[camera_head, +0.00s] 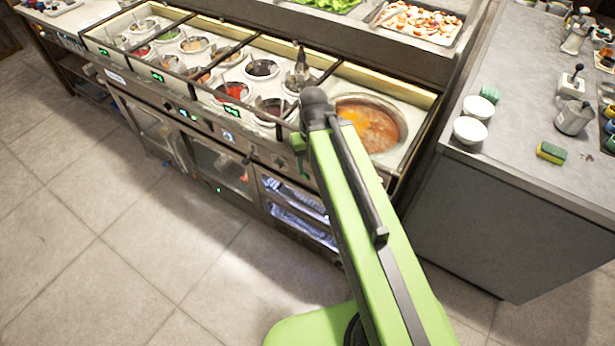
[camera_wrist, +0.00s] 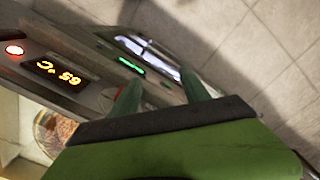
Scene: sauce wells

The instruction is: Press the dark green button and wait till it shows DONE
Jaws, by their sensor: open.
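My gripper (camera_wrist: 160,76) is open and empty in the wrist view, its two green fingers apart over the front edge of the steel counter. A small glowing green strip (camera_wrist: 131,65) lies just beyond the left finger; I cannot read any word on it. I cannot make out a dark green button in either view. In the head view my arm hides most of the gripper, at the counter's front near the soup pot (camera_head: 368,124).
The sauce wells (camera_head: 196,45) have small green displays (camera_head: 231,109) along their front. A grey side counter (camera_head: 500,128) on the right holds white bowls (camera_head: 470,130) and a sponge (camera_head: 551,153). The tiled floor (camera_head: 120,245) in front is clear.

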